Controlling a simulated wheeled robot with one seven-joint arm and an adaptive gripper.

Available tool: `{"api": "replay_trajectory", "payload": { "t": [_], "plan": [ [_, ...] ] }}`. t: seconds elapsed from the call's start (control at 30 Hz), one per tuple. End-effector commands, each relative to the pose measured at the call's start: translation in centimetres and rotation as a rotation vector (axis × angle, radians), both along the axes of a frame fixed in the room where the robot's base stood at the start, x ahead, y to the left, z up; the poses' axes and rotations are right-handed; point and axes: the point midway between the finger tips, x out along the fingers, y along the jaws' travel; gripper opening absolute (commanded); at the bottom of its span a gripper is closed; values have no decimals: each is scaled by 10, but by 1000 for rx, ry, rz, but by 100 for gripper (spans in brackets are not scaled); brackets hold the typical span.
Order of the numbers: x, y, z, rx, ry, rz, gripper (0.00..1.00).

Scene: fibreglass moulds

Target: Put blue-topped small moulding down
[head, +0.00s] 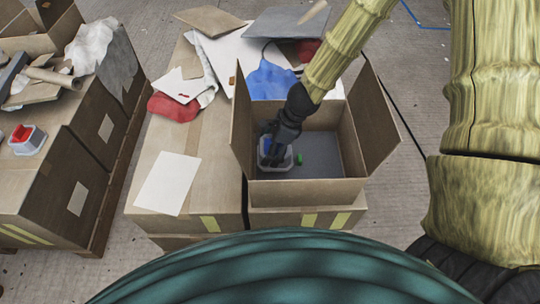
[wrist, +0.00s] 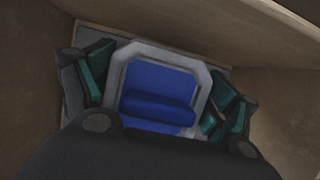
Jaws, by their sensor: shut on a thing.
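The blue-topped small moulding (wrist: 158,88) has a pale grey octagonal rim around a blue top with a raised blue bar. My gripper (wrist: 160,95) is shut on it, with a finger on each side of the rim. In the head view my gripper (head: 278,147) reaches down into the open cardboard box (head: 305,190), at its left side. The moulding (head: 284,160) shows partly there, low inside the box near its left wall. The gripper hides part of it. I cannot tell whether its underside touches the box floor (head: 322,158).
The box flaps stand up left (head: 242,122) and right (head: 373,118). A red-topped moulding (head: 27,139) sits on the left stack of cartons. Blue cloth (head: 268,80) lies behind the box.

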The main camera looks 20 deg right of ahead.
Motion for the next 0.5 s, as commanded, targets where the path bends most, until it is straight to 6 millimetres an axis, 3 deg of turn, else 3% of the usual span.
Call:
{"api": "replay_trajectory", "payload": {
  "t": [0.3,0.5],
  "plan": [
    [-1,0,-33,3,3,-2,53],
    [0,0,-35,1,-1,1,53]
  ]
}}
